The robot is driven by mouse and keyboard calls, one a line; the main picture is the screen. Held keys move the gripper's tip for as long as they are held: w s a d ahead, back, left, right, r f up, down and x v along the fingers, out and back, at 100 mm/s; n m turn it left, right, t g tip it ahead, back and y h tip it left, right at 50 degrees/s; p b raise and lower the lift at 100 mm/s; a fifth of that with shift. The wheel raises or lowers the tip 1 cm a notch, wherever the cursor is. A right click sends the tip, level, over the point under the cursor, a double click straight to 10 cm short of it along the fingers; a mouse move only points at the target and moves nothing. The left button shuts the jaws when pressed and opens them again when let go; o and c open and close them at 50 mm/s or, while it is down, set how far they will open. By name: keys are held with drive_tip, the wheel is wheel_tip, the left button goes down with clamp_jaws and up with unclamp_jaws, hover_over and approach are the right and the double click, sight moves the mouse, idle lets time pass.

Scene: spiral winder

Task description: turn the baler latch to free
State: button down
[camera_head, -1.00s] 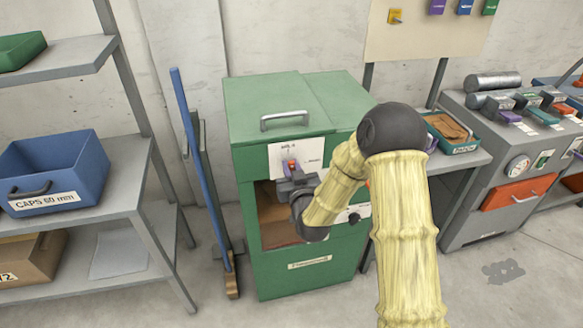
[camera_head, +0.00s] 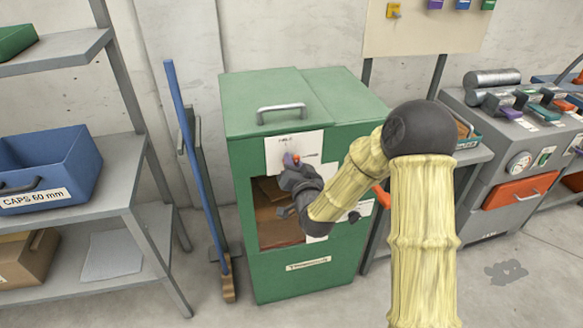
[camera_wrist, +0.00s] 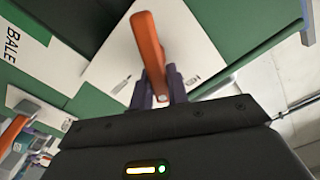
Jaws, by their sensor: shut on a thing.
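The green baler (camera_head: 300,282) stands in the middle of the head view. Its orange latch (camera_head: 296,158) is on a white plate (camera_head: 280,148) on the upper front; only a small part shows past my gripper. In the wrist view the orange latch handle (camera_wrist: 148,42) runs from the upper middle down between my two fingers. My gripper (camera_wrist: 157,84) is shut on the handle near its lower end. In the head view my gripper (camera_head: 291,162) is at the plate, my arm reaching in from the right. The plate's small marks are too blurred to read.
Below the latch is a baler opening with brown material (camera_head: 278,222) inside. A blue-handled broom (camera_head: 193,165) leans at the left, beside a shelf with a blue bin (camera_head: 48,168).

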drive_tip(key=shift+w+d+f+m+b, duration=0.1)
drive_tip(key=shift+d+f+m+b, duration=0.4)
drive_tip(key=shift+m, duration=1.5)
drive_tip(key=shift+a+f+m+b, duration=0.1)
drive_tip(key=shift+f+m+b, duration=0.15)
drive_tip(key=shift+m+b, duration=1.25)
drive_tip(key=shift+w+d+f+m+b, duration=0.15)
drive_tip(key=shift+d+f+m, duration=0.15)
drive_tip(key=shift+m, duration=2.2)
drive_tip(key=shift+s+a, duration=0.1)
drive_tip(key=c, duration=1.4)
unclamp_jaws()
drive_tip(key=shift+o, duration=0.2)
drive_tip(key=shift+s, duration=0.15)
